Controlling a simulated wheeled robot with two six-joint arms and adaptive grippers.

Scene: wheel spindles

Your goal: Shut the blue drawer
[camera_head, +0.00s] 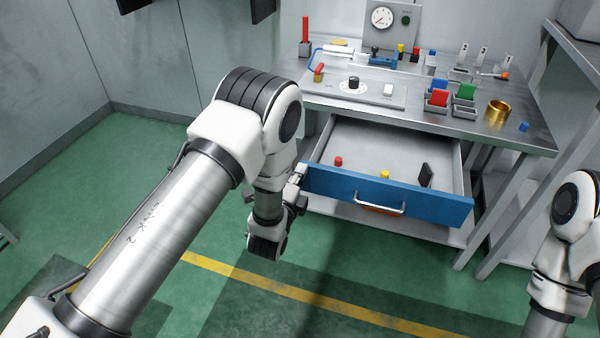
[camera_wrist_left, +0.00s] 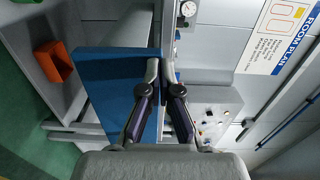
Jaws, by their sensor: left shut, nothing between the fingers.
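The blue drawer (camera_head: 420,199) under the workbench stands open, pulled well out. Its grey inside holds a small red piece (camera_head: 338,161), a yellow piece (camera_head: 384,175) and a dark upright block (camera_head: 425,175). Its silver handle (camera_head: 379,208) is at the middle of the front. My left gripper (camera_head: 299,175) is shut and empty at the left end of the drawer front. In the left wrist view the shut fingers (camera_wrist_left: 160,68) overlap the edge of the blue front (camera_wrist_left: 108,85); whether they touch it I cannot tell. My right gripper is out of view.
The workbench top (camera_head: 330,88) carries a gauge panel (camera_head: 392,22), a dial plate, small coloured bins and a brass cup (camera_head: 497,113). An orange bin (camera_wrist_left: 54,62) sits below the drawer. A metal shelf stands at the right. The green floor in front is clear.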

